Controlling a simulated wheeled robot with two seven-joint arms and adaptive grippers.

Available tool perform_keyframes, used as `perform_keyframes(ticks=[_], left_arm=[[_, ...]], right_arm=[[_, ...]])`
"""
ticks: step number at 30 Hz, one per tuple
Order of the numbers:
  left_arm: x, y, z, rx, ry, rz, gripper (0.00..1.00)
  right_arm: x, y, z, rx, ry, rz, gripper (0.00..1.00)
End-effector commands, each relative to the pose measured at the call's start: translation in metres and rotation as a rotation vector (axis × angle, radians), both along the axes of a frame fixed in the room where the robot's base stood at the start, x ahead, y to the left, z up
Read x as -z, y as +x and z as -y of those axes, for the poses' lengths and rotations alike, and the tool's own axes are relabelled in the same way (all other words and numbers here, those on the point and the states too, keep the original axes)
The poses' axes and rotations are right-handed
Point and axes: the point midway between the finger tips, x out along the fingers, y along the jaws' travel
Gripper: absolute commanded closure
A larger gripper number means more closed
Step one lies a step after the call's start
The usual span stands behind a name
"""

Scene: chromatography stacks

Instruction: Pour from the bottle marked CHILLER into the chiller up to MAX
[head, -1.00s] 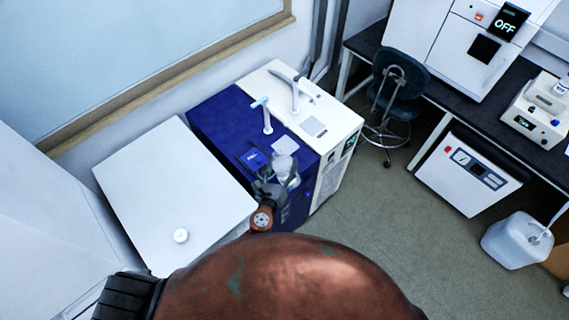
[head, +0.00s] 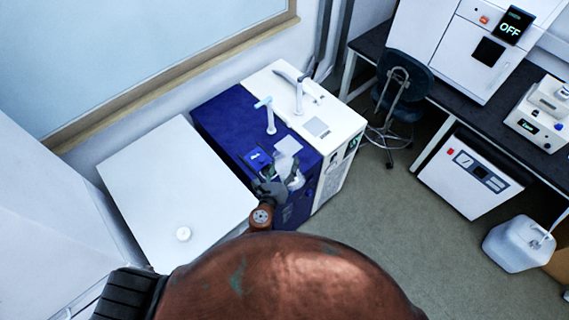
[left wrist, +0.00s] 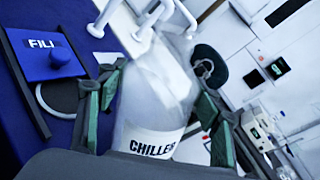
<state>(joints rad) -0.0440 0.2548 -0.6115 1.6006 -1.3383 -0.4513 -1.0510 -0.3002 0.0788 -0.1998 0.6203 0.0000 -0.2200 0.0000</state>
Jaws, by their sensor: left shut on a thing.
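My left gripper (head: 275,190) is shut on a clear bottle (head: 296,178) over the near edge of the blue unit. In the left wrist view, the bottle (left wrist: 155,95) sits between the fingers, with its CHILLER label facing the camera. Its liquid level is unclear. The blue chiller (head: 222,117) stands against the wall. A blue flap marked FILL (left wrist: 48,62) is on its top, with a round ring or opening (left wrist: 60,98) beside it, left of the bottle. No MAX mark is readable. My right gripper is not in view.
A white unit with taps (head: 275,82) adjoins the chiller on the right. A white flat-topped cabinet (head: 165,185) stands left. A dark chair (head: 400,80), a bench with instruments, and a white jug (head: 518,242) are at right. The floor between is clear.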

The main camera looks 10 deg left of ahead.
Motion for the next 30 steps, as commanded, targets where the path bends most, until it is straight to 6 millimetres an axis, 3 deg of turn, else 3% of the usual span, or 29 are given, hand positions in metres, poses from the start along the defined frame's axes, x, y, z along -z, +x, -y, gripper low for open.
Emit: perform_keyframes(ticks=[30], left_arm=[[0.0020, -0.0009, 0.0044, 0.000, -0.145, -0.060, 0.93]], right_arm=[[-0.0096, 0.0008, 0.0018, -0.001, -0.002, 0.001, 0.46]])
